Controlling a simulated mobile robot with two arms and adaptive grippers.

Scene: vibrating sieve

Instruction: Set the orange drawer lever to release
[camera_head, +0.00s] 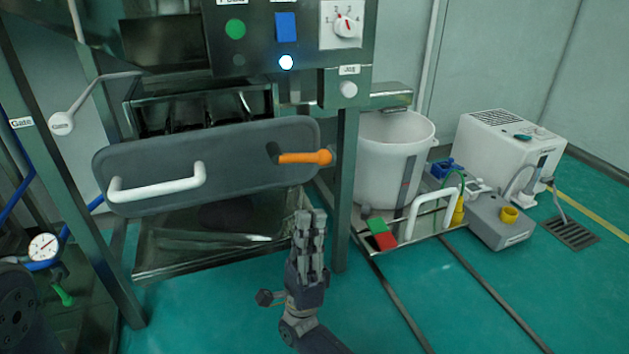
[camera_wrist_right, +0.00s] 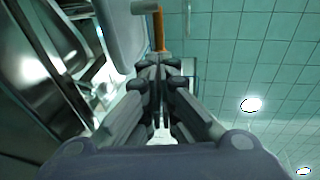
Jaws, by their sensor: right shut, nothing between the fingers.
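The orange drawer lever (camera_head: 305,157) lies level, pointing right, on the right end of the grey drawer front (camera_head: 235,150). Its round knob is at the right tip. A white handle (camera_head: 157,184) is on the left part of the drawer front. My right gripper (camera_head: 311,214) is shut and empty, pointing up, below the lever and apart from it in the head view. In the right wrist view the orange lever (camera_wrist_right: 158,30) shows just beyond the shut fingertips (camera_wrist_right: 158,62); I cannot tell the exact gap. My left gripper is not in view.
A control panel with a green button (camera_head: 235,29), blue switch (camera_head: 286,27) and dial (camera_head: 341,25) is above. A metal post (camera_head: 346,200) stands right of the lever. A white bucket (camera_head: 390,165) and a white machine (camera_head: 505,145) stand further right. Green floor is open in front.

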